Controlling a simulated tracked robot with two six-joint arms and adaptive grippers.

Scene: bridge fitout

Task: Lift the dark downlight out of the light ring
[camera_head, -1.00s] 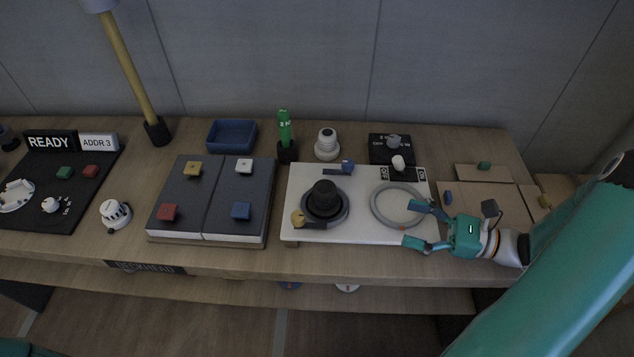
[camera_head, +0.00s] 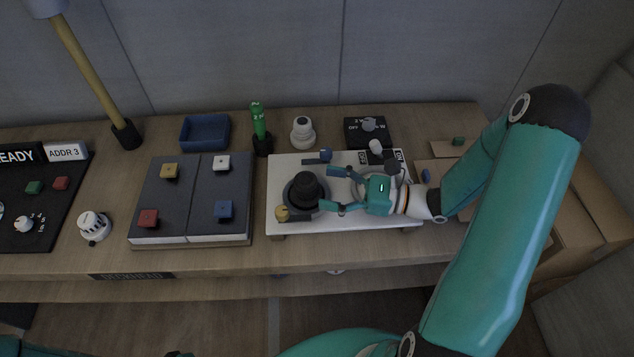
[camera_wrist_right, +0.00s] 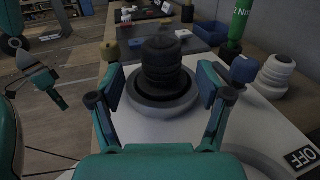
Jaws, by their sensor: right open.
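The dark downlight (camera_head: 307,187) stands upright in a grey light ring (camera_head: 292,205) on the left part of a white board (camera_head: 340,222). In the right wrist view the downlight (camera_wrist_right: 164,62) rises from its ring (camera_wrist_right: 139,98) between my open fingers. My right gripper (camera_head: 334,189) is open, its fingers pointing left around the right side of the downlight. In the right wrist view the gripper (camera_wrist_right: 160,95) shows a gap on each side of the downlight.
A yellow knob (camera_head: 282,213) and a blue one (camera_head: 325,155) sit beside the ring on the board. A second light ring (camera_head: 362,183) lies partly behind my right gripper. A white cylinder (camera_head: 303,132) and a green tool (camera_head: 259,122) stand behind the board.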

